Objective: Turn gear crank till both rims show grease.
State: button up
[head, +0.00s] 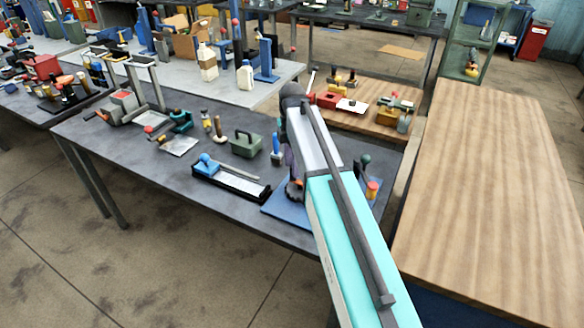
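My arm reaches across the dark grey workbench (107,150) and covers much of what stands at its right end. My gripper is hidden behind the arm, so I cannot see its fingers or what they hold. A blue base plate (284,213) shows at the bench's front right, on the left side of my arm. A dark round part with orange on it (294,191) stands at that plate, partly covered. I cannot make out the gears' rims or any grease.
A blue-handled slide on a black tray (232,185), a green toolbox (247,145) and a blue post (276,148) stand left of the arm. A bare wooden table (490,180) is at right. Floor in front is clear.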

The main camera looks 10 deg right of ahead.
notch_tip(320, 180, up, 12)
jog(key=b, duration=0.3)
dwell(0.4)
jog(key=shift+r, duration=0.1)
dwell(0.3)
